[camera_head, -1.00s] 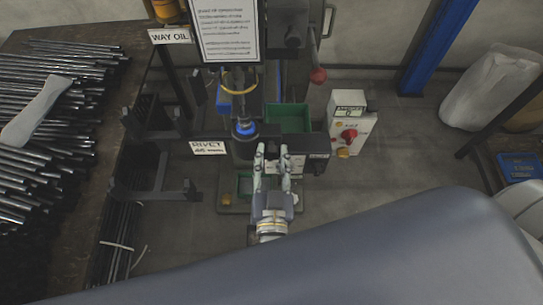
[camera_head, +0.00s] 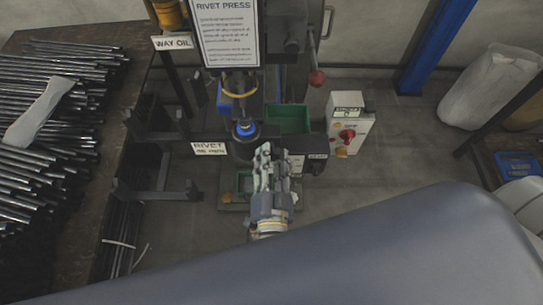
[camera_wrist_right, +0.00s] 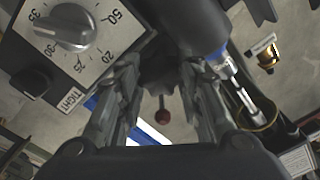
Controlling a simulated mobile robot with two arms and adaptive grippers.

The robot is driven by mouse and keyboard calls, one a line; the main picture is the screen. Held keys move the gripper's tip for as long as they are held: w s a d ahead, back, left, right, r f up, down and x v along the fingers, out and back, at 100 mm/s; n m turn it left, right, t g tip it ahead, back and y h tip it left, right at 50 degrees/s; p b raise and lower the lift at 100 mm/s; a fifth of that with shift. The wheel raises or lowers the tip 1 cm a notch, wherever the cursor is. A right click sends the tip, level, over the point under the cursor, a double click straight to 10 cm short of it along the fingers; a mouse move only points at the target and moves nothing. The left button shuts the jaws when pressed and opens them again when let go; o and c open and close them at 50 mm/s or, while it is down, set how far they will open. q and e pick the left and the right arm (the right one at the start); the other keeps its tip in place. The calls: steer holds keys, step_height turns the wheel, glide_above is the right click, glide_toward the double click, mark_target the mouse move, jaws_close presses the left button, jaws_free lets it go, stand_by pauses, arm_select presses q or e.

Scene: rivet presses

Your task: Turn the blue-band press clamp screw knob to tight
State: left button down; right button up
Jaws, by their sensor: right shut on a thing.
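The press stands in the middle of the head view, with a blue band (camera_head: 245,128) around its dark column. The band also shows in the wrist view (camera_wrist_right: 219,53). My right gripper (camera_head: 265,150) is at the front of the press, just right of and below the band. A TIGHT label (camera_wrist_right: 71,99) shows at the left of the wrist view. My left gripper is not in view.
A white dial plate with a grey knob (camera_wrist_right: 73,27) and a black knob (camera_wrist_right: 32,83) lie left of the fingers. A control box with a red knob (camera_head: 347,136) stands right of the press. A green bin (camera_head: 288,117) is behind; metal rods (camera_head: 60,140) fill the left rack.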

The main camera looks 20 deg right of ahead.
steer(key=m, duration=0.2)
steer(key=shift+m, duration=0.4)
steer(key=m, duration=0.3)
steer(key=shift+f+m, duration=0.1)
steer(key=shift+m, duration=0.2)
steer(key=m+b, duration=0.1)
steer(key=m, duration=0.3)
steer(key=shift+b, duration=0.3)
steer(key=shift+m+b, duration=0.4)
steer(key=shift+m, duration=1)
steer(key=o, duration=1.1)
steer(key=shift+w, duration=0.1)
steer(key=shift+c, duration=0.2)
